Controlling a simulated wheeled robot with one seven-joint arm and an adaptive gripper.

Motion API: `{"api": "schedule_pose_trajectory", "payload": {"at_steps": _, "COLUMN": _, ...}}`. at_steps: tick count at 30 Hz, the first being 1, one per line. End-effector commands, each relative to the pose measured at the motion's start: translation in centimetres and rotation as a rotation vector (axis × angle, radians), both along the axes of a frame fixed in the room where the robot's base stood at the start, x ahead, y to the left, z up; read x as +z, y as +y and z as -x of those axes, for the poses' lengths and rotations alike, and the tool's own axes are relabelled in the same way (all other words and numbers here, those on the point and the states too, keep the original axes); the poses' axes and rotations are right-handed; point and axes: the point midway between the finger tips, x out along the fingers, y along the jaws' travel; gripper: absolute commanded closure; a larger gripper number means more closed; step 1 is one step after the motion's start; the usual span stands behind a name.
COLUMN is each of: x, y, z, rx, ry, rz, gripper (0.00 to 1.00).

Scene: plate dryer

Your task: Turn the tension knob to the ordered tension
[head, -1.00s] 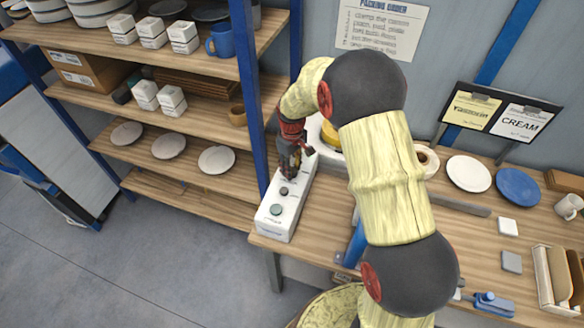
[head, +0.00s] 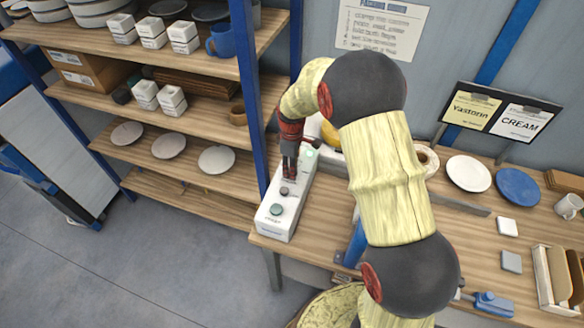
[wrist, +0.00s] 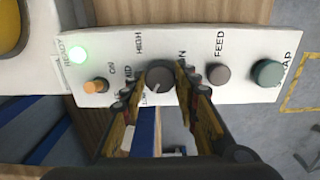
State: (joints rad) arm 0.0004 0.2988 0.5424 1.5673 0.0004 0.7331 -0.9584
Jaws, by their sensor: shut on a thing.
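The white control panel (head: 281,221) stands at the left end of the bench. In the wrist view it (wrist: 100,45) carries a dark grey tension knob (wrist: 160,74) with a white pointer mark. LOW, MID and HIGH labels lie around the knob's left side, and the mark faces down-left, near LOW. My gripper (wrist: 160,84) is shut on the knob, one finger on each side. In the head view my gripper (head: 290,172) reaches down onto the panel and hides the knob. The packing order sheet (head: 380,30) hangs on the wall; its small text is unreadable.
A lit green READY lamp (wrist: 77,54) and an orange switch (wrist: 96,86) lie left of the knob. The grey FEED button (wrist: 219,74) and green WRAP button (wrist: 267,73) lie right. A blue shelf post (head: 250,100) stands close left of my gripper.

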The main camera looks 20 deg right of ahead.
Motion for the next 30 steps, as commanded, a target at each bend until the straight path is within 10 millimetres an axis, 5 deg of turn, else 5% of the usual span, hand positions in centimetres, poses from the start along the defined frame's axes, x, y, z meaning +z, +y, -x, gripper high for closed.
{"api": "schedule_pose_trajectory", "payload": {"at_steps": 8, "x": 0.07, "y": 0.01, "z": -0.08, "rx": 0.001, "ry": -0.002, "rz": 0.000, "gripper": 0.95}}
{"api": "schedule_pose_trajectory", "payload": {"at_steps": 9, "x": 0.07, "y": 0.01, "z": -0.08, "rx": 0.001, "ry": -0.002, "rz": 0.000, "gripper": 0.69}}
{"api": "schedule_pose_trajectory", "payload": {"at_steps": 18, "x": 0.02, "y": 0.00, "z": -0.03, "rx": 0.000, "ry": -0.001, "rz": 0.001, "gripper": 0.52}}
{"api": "schedule_pose_trajectory", "payload": {"at_steps": 30, "x": 0.64, "y": -0.01, "z": -0.08, "rx": 0.000, "ry": -0.002, "rz": 0.000, "gripper": 0.51}}
